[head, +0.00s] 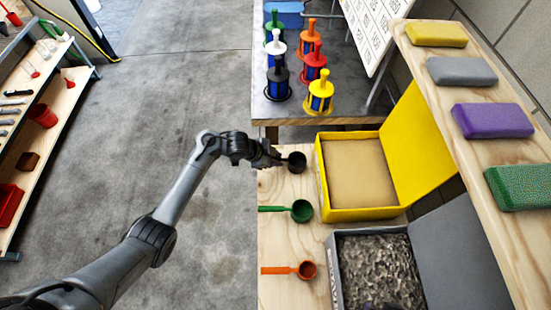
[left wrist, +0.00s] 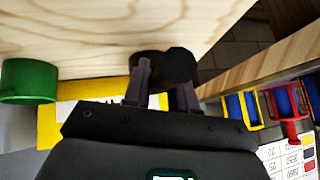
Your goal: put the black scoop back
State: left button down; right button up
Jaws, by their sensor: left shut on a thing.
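The black scoop (head: 297,161) is at the far end of a row of scoops on the light wooden bench. My left gripper (head: 275,158) is shut on its handle side, with the cup pointing right. In the left wrist view the black scoop (left wrist: 178,66) shows dark beyond the fingers of my left gripper (left wrist: 163,88), close to the wood. Whether it touches the bench is hard to tell. My right gripper does not show clearly in either view.
A green scoop (head: 301,211) and an orange scoop (head: 307,270) lie nearer on the bench. An open yellow box (head: 365,214) and a grey box (head: 336,262) stand to the right. Several colored lanterns (head: 320,93) stand on the metal table behind. A shelf (head: 475,165) overhangs at right.

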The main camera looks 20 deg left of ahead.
pick_arm(q)
jog(key=c, duration=0.9)
grip_release()
jog(key=shift+f, duration=0.1)
jog(key=shift+s+a+r, duration=0.1)
jog(key=shift+a+r, duration=0.05)
jog(key=shift+r, duration=0.3)
jog(key=p+v, duration=0.4)
jog(key=v, duration=0.7)
jog(key=s+d+f+n+t+y, duration=0.1)
jog(key=s+d+f+n+y, duration=0.25)
jog(key=s, duration=0.45)
jog(key=s+r+n+g, duration=0.1)
jog(key=s+n, duration=0.1)
jog(key=s, duration=0.4)
jog(key=s+r+n+g+y, duration=0.1)
jog(key=s+r+n, duration=0.1)
jog(key=s, duration=0.5)
jog(key=s+r+n+g+y, duration=0.1)
jog(key=s+n, duration=0.3)
jog(key=s, duration=0.2)
jog(key=shift+s+d+r, duration=0.2)
jog(key=shift+s+r, duration=0.05)
jog(key=shift+r, duration=0.05)
